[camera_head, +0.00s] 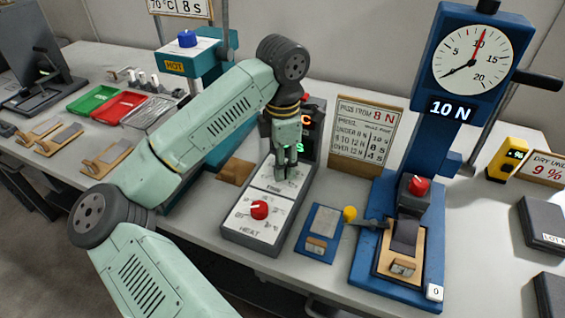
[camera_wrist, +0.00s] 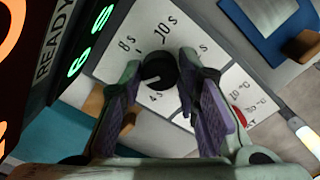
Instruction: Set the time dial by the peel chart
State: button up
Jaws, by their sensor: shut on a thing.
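The time dial is a black knob (camera_wrist: 160,70) on a white plate, with 4 s, 8 s and 10 s marks readable around it. My gripper (camera_wrist: 160,82) has a finger on each side and is shut on it; in the head view, my gripper (camera_head: 286,174) hides the dial on the heat unit (camera_head: 245,234). The knob's exact pointing is hard to tell. A green readout (camera_wrist: 90,42) beside it seems to show 6 s. The peel chart (camera_head: 365,135) reads "pass from 8 N", with rows under 8 N, 8 to 12 N and over 12 N; its seconds are hard to read.
The blue peel tester (camera_head: 412,150) displays 10 N. The heat unit's red knob (camera_head: 260,209) lies in front of my gripper. Trays (camera_head: 93,100) and sample boards are at left.

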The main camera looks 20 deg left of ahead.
jog(key=shift+f+b, duration=0.2)
jog(key=shift+b, duration=0.15)
jog(key=m+b, duration=0.2)
jog(key=shift+f+b, duration=0.1)
jog(key=shift+b, duration=0.3)
jog(key=m+b, duration=0.2)
jog(key=m, duration=0.1)
jog(key=m+b, duration=0.2)
jog(key=m, duration=0.1)
jog(key=shift+r, duration=0.2)
jog(key=shift+s+m+b, duration=0.1)
jog(key=shift+m+b, duration=0.6)
jog(key=shift+m, duration=1)
jog(key=shift+r, duration=0.1)
jog(key=o, duration=1.2)
jog(key=shift+c, duration=0.2)
